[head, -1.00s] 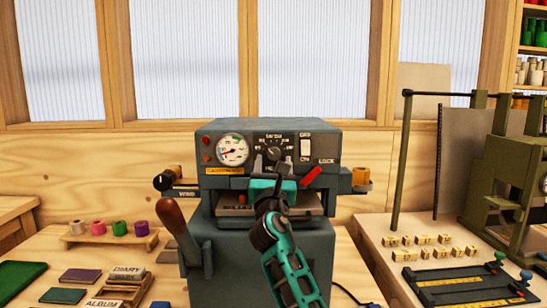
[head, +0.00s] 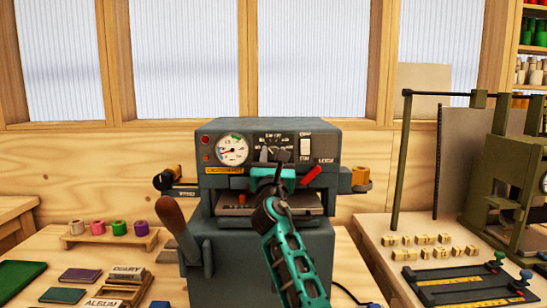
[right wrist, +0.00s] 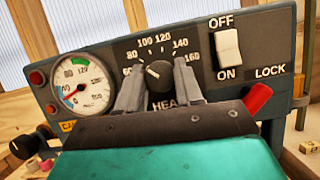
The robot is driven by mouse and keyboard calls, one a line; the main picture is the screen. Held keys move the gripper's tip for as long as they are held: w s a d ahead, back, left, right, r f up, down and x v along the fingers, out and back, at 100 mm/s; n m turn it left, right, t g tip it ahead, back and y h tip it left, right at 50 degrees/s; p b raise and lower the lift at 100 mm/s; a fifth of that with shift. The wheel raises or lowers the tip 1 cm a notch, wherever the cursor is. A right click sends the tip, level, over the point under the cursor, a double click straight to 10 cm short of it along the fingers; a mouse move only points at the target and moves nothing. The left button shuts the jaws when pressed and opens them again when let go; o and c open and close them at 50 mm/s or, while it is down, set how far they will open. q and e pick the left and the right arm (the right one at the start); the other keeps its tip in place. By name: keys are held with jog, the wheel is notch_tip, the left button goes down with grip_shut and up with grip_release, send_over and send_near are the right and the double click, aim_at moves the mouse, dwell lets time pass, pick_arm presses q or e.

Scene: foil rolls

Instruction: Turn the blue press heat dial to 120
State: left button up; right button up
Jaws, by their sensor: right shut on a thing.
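The blue-grey press (head: 220,200) stands in the middle of the head view with a dark control panel on its front. Its black heat dial (right wrist: 160,76) has a scale from 60 to 160 around it. The dial's white mark points up and left, roughly towards 80 to 100; I cannot tell exactly. My right gripper (head: 275,155) has its grey fingers on either side of the dial and is shut on it. In the right wrist view the fingers (right wrist: 157,68) cover the scale's lower sides. My left gripper is not in view.
Beside the dial are a gauge (right wrist: 82,84), a white OFF/ON switch (right wrist: 229,50) and a red LOCK lever (right wrist: 257,97). A brown-handled lever (head: 176,220) rises at the press's left. Coloured foil rolls (head: 98,227) stand on a rack at left.

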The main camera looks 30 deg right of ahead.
jog(key=c, duration=0.4)
jog(key=shift+m, duration=0.3)
jog(key=shift+f+m+g+h+b, duration=0.1)
jog(key=shift+m+g+h+b, duration=0.6)
jog(key=shift+m, duration=0.5)
jog(key=m+g+b, duration=0.1)
jog(key=m, duration=0.2)
jog(key=shift+a+m+h, duration=0.1)
jog(key=shift+m+h, duration=0.2)
jog(key=m+g+h, duration=0.1)
jog(key=m+g, duration=0.1)
jog(key=m, duration=0.2)
jog(key=shift+w+m, duration=0.1)
jog(key=shift+m, duration=0.2)
jog(key=shift+r+m+g, duration=0.2)
jog(key=shift+m+g, duration=0.7)
jog(key=shift+m, duration=1.2)
